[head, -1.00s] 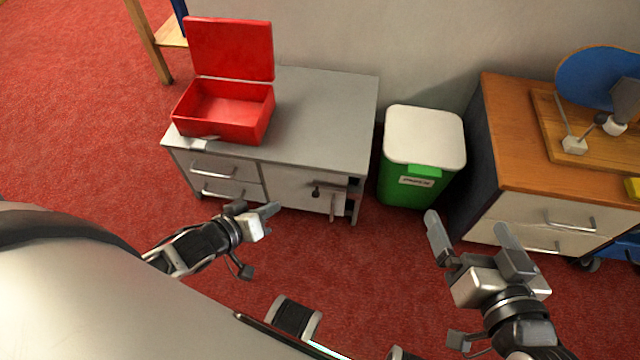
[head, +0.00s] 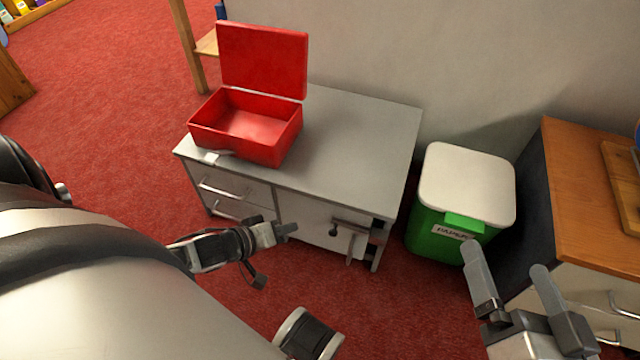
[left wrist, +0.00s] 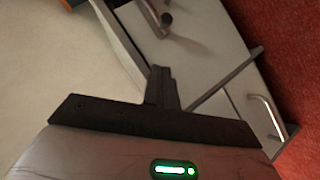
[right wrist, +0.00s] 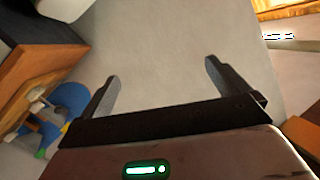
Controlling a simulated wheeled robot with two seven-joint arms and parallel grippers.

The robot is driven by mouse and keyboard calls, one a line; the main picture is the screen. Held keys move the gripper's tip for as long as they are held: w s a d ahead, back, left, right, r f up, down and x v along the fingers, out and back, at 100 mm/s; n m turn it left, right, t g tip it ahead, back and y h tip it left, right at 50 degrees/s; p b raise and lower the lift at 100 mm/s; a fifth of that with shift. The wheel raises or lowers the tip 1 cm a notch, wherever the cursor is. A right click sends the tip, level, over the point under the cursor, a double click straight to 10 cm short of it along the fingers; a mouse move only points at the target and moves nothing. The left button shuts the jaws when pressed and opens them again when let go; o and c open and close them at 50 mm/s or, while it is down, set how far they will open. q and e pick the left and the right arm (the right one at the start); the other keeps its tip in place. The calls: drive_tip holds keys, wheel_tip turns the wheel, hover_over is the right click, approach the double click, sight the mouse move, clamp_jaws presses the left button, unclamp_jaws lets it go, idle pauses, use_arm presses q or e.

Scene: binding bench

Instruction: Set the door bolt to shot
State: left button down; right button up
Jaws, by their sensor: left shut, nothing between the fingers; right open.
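The door bolt (head: 355,229) is a dark bar at the top right of the grey cabinet's door (head: 310,222), with a dark round knob (head: 333,232) at its left end. I cannot tell whether its right end enters the dark piece at the cabinet's right edge. My left gripper (head: 288,230) is shut and empty, in front of the door and left of the knob; contact is not visible.
An open red box (head: 270,150) stands on the grey cabinet (head: 365,130). Drawers with bar handles (head: 228,190) are left of the door, and a vertical door handle (head: 351,248) hangs below the bolt. A green bin (head: 432,225) and a wooden-topped cabinet (head: 590,190) stand right.

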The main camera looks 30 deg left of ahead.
use_arm(q)
drive_tip(key=w+d+f+b, duration=0.4)
drive_tip(key=w+f+b, duration=0.1)
drive_tip(key=w+f, duration=0.1)
drive_tip(key=shift+w+d+f+b, duration=0.25)
drive_tip(key=shift+w+b, duration=0.1)
drive_tip(key=shift+w, duration=0.15)
use_arm(e)
wheel_tip(320, 180, up, 9)
drive_tip(key=w+n+t+y, duration=0.2)
drive_tip(key=n+t+y, duration=0.2)
drive_tip(key=n+t, duration=0.1)
drive_tip(key=shift+d+n+y, duration=0.3)
drive_tip(key=shift+n, duration=0.2)
drive_tip(key=shift+f, duration=0.1)
